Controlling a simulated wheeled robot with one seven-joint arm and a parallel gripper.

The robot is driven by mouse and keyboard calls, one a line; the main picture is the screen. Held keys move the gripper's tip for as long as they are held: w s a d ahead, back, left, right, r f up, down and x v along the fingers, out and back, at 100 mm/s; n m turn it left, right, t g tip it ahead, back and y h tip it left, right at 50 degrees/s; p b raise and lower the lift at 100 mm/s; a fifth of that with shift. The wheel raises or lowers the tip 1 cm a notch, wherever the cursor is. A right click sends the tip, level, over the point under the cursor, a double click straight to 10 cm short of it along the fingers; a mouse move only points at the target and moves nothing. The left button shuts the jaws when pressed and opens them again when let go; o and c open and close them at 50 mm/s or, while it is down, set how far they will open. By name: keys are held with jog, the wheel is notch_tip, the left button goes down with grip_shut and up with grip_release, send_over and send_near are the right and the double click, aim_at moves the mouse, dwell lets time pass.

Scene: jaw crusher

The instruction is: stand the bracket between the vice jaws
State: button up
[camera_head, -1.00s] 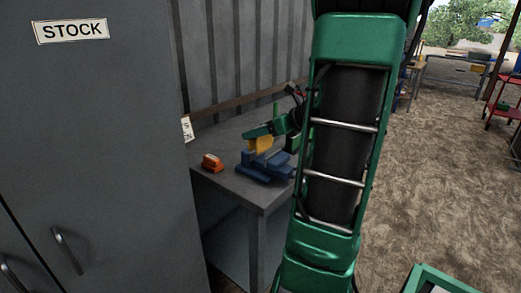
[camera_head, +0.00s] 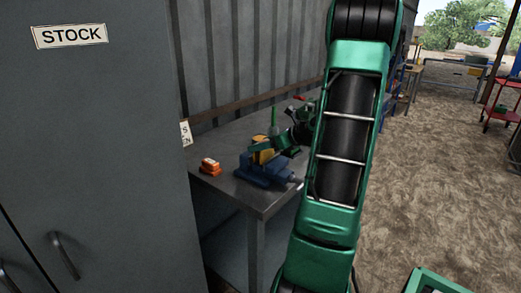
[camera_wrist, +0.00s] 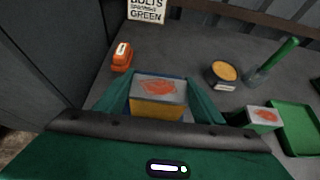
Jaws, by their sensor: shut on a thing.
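The bracket (camera_wrist: 158,108) is a yellow piece with a grey top marked by a red smear. In the wrist view it sits between the two green fingers of my gripper (camera_wrist: 160,98), which is shut on it. In the head view the yellow bracket (camera_head: 262,156) is at the blue vice (camera_head: 262,177), among or just above its jaws. I cannot tell whether it touches the vice. In the wrist view only slivers of blue show behind the bracket; the jaws are mostly hidden.
An orange object (camera_head: 210,166) stands left of the vice on the grey bench (camera_head: 222,142). A dark pot with yellow contents (camera_wrist: 222,74), a green-handled tool (camera_wrist: 275,60), a red-smeared block (camera_wrist: 263,116) and a green tray (camera_wrist: 302,125) lie to the right. A grey STOCK cabinet (camera_head: 100,130) flanks the bench.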

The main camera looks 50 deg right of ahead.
jog(key=shift+f, duration=0.8)
jog(key=shift+s+f, duration=0.1)
jog(key=shift+f, duration=0.2)
